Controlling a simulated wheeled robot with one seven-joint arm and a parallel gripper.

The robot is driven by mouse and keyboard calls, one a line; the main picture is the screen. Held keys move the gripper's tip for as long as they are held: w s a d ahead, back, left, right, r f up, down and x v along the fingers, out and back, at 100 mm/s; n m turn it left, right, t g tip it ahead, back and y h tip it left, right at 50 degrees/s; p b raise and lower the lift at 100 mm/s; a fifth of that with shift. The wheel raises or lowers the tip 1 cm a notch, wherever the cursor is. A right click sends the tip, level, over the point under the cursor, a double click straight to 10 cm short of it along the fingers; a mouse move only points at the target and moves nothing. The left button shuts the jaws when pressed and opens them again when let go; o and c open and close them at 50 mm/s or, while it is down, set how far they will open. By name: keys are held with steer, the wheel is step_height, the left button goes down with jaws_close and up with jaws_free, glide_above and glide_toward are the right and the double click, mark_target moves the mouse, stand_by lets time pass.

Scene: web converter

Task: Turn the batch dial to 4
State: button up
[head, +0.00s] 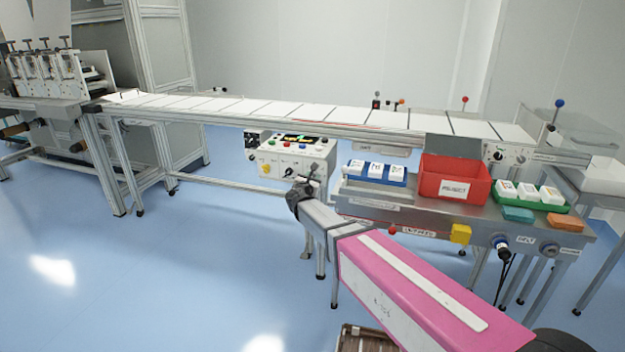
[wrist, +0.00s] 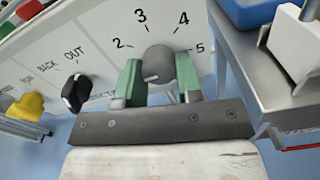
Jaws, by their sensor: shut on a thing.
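The batch dial (wrist: 160,64) is a round grey knob on a white panel, with the printed numbers 2, 3, 4 and 5 around it in the wrist view. My gripper (wrist: 160,84) has its two green-padded fingers on either side of the knob and is shut on it. Which number the dial points to is not clear to me. In the head view my gripper (head: 303,183) is in front of the control box (head: 290,147), and my arm and wrist hide part of that area.
A black knob (wrist: 76,92) marked BACK and OUT and a yellow knob (wrist: 26,106) sit left of the dial. A metal bench with a blue rack (head: 376,173), a red bin (head: 452,180) and a green tray (head: 530,201) stands close on the right. Open blue floor lies left.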

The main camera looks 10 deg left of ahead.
steer(key=shift+r+m, duration=0.2)
steer(key=shift+m, duration=6.95)
steer(key=shift+r+m, duration=0.15)
steer(key=shift+m, duration=7)
steer(key=o, duration=0.9)
steer(key=shift+o, duration=0.2)
